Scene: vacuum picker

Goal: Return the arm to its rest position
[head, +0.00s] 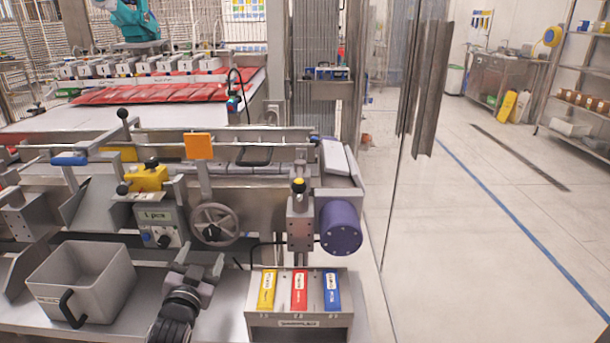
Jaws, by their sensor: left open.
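My left arm comes in from the bottom of the head view, left of centre. Its dark gripper (199,262) is open, with nothing seen between its fingers. It is in front of the machine, below the grey handwheel (214,224), between a grey bin on the left and a box with coloured labels on the right. Whether it touches anything there I cannot tell. My right gripper is not in view.
The grey bin (105,283) has a black handle. The box (299,322) carries yellow, red and blue labels. A purple cylinder (341,228) sticks out of the machine's right end. A clear panel stands right of it, with open floor (500,270) beyond.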

